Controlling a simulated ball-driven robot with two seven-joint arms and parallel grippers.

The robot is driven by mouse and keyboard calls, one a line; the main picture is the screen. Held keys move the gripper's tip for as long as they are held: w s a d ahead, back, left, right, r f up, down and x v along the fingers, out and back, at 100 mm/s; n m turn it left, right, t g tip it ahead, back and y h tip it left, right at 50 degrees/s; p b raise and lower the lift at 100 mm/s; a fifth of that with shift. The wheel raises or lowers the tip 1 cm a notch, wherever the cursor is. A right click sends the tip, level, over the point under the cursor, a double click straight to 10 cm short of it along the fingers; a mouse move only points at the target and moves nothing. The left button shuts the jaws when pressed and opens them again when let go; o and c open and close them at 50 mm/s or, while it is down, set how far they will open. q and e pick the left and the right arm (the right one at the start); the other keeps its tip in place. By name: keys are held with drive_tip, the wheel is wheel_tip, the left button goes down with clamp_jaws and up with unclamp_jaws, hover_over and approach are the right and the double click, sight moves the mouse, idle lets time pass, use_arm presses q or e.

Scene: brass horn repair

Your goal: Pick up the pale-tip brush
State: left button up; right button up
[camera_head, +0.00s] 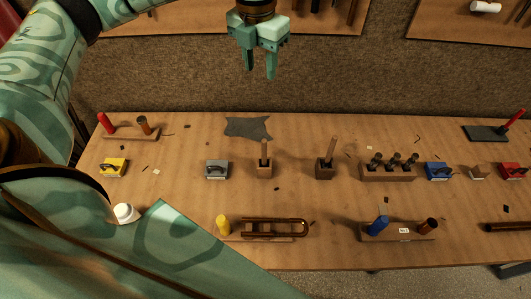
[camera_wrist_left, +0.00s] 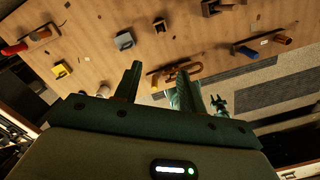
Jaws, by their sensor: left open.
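I cannot make out a pale tip on any brush. A small teal shape (camera_wrist_left: 218,103) there may be my right gripper.
The wooden bench (camera_head: 190,200) also bears a grey cloth (camera_head: 248,128), a grey block (camera_head: 217,170), a yellow block (camera_head: 113,167), a blue block (camera_head: 438,171) and a bent brass tube (camera_head: 275,227).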

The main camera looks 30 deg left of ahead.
use_arm(q)
drive_tip(key=b, duration=0.9)
hover_over(264, 139)
wheel_tip(264, 139, down, 15)
drive_tip(key=shift+g, duration=0.3)
wheel_tip(264, 139, down, 10)
drive_tip(key=b, duration=0.3)
drive_tip(key=shift+a+f, duration=0.1)
drive_tip(key=shift+f, duration=0.8)
drive_tip(key=f+b, duration=0.1)
drive_tip(key=f, duration=0.1)
drive_tip(key=f+b, duration=0.1)
drive_tip(key=f, duration=0.1)
drive_tip(key=shift+s+d+f, duration=0.15)
drive_tip(key=shift+d+f, duration=0.05)
drive_tip(key=shift+f, duration=0.1)
drive_tip(key=shift+r, duration=0.1)
use_arm(e)
drive_tip(key=s+f+g, duration=0.1)
drive_tip(key=s+f, duration=0.3)
drive_tip(key=f, duration=1.2)
drive_tip(key=shift+f, duration=0.35)
use_arm(q)
clamp_jaws()
use_arm(e)
drive_tip(key=shift+a, duration=0.15)
